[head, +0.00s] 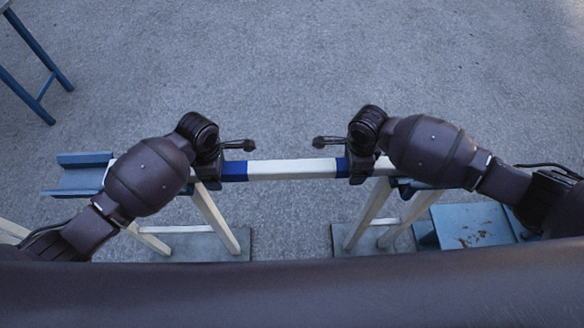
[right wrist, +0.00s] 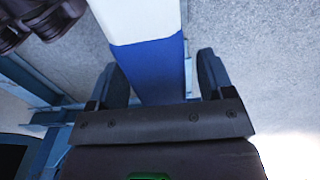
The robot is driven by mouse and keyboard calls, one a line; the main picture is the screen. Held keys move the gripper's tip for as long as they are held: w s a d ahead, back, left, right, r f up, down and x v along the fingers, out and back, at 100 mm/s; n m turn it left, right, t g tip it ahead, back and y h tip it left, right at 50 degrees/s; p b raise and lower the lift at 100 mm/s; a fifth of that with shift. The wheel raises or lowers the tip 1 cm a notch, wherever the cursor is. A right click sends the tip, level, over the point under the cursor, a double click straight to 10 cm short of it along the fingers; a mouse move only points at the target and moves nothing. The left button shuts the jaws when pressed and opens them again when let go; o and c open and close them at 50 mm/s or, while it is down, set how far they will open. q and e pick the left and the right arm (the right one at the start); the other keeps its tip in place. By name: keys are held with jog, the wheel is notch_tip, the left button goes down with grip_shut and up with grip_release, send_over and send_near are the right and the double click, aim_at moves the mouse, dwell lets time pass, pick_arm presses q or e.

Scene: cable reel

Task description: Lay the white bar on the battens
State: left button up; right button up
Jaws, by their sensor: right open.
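The white bar (head: 292,169) lies level across the middle of the head view, with a blue band on each side of its white centre. My left gripper (head: 208,168) is at its left blue band; the wrist hides the jaws. My right gripper (head: 362,165) is at the right blue band. In the right wrist view the bar's blue band (right wrist: 152,68) passes between the two fingers of my right gripper (right wrist: 163,80), which stand apart with a gap on the right. I cannot tell which pieces are the battens or whether the bar touches anything below.
Pale wooden legs stand below the bar, on the left (head: 215,220) and right (head: 367,213), on grey plates (head: 345,240). A blue channel piece (head: 80,180) is at left, a worn blue box (head: 475,225) at right. Blue table legs (head: 38,50) stand far left. The floor beyond is clear.

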pick_arm(q)
grip_shut()
pick_arm(e)
grip_shut()
pick_arm(q)
jog(key=shift+r, duration=0.15)
pick_arm(e)
jog(key=shift+r, duration=0.15)
